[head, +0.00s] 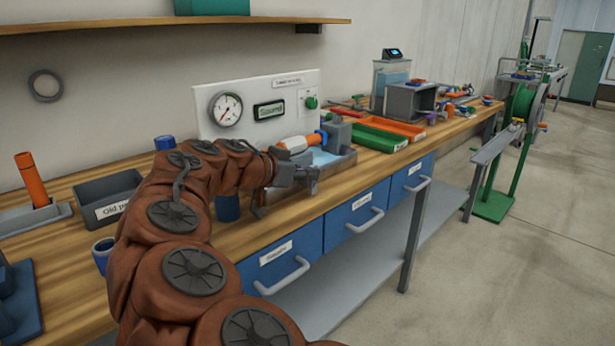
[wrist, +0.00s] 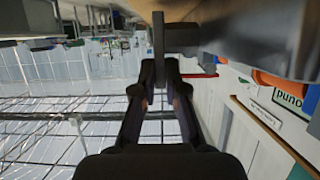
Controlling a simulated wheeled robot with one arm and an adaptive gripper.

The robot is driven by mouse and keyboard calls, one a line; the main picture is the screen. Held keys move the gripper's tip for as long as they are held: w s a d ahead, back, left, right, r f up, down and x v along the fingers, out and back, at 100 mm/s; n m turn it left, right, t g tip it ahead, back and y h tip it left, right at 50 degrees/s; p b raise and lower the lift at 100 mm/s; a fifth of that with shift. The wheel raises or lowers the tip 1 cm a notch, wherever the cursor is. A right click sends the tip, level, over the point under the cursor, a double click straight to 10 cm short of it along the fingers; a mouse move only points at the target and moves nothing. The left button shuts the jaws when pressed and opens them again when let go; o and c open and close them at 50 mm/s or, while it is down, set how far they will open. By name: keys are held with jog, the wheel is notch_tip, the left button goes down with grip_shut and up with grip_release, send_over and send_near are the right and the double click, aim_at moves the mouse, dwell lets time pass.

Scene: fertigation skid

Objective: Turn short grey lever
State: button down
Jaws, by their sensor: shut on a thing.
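The short grey lever (wrist: 158,32) shows in the wrist view as a narrow upright bar beside a grey cylindrical stub (wrist: 182,38). My gripper (wrist: 166,72) is shut on the lever's near end, with one finger on each side. In the head view my gripper (head: 314,178) is at the front edge of the bench, by a grey tray with light blue contents (head: 325,157). The lever cannot be made out there.
An orange-and-white part (head: 298,144) lies close above my gripper. Green (head: 378,139) and orange (head: 402,129) trays are to the right. Blue drawers (head: 355,215) with protruding handles are below.

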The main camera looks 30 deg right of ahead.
jog(key=shift+f, duration=0.1)
jog(key=c, duration=1.2)
grip_release()
jog(key=v, duration=1.2)
